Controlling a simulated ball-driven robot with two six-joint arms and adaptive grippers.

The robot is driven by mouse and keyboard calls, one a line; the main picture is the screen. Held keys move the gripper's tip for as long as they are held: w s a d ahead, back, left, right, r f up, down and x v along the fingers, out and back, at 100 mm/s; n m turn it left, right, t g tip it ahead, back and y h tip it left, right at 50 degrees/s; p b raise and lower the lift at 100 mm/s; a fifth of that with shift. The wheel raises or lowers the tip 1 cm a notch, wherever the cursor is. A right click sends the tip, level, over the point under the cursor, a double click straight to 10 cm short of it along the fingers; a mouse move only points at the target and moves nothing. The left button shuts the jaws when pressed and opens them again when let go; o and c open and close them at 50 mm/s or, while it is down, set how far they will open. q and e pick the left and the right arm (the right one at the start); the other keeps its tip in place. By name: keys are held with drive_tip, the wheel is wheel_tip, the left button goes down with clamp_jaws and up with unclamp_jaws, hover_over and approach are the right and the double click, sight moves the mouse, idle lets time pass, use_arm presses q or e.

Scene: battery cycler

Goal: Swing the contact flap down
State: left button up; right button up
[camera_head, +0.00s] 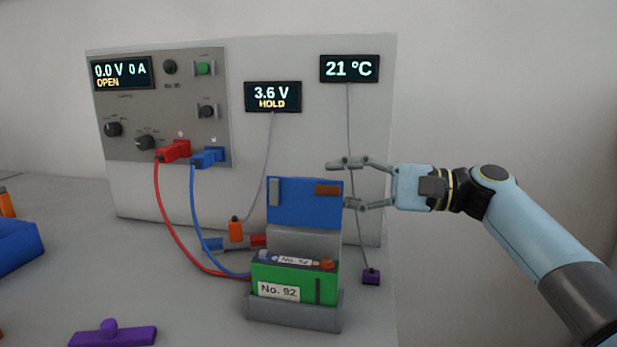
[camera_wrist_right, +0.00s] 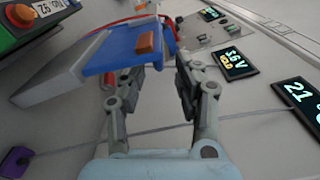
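The contact flap (camera_head: 302,208) is a blue plate standing raised on a grey block (camera_head: 300,242) behind the green battery (camera_head: 295,285), which sits in a grey holder (camera_head: 290,312). The flap bears a brown pad and a grey strip; it also shows in the right wrist view (camera_wrist_right: 125,50). My right gripper (camera_head: 338,183) is open at the flap's upper right edge, with one finger above the other. In the wrist view, the flap's edge is close to the left finger; I cannot tell whether they touch. My left gripper is not in view.
The cycler panel (camera_head: 365,120) with its displays stands behind the flap. Red (camera_head: 162,205) and blue (camera_head: 194,205) cables run down to the left of the battery. An orange plug (camera_head: 236,230), a purple probe (camera_head: 371,276), a purple handle (camera_head: 112,335) and a blue bin (camera_head: 15,245) are around.

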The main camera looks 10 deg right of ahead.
sight(311, 181)
drive_tip(key=x, duration=0.5)
drive_tip(key=shift+w, duration=0.1)
drive_tip(key=shift+c, duration=0.2)
clamp_jaws()
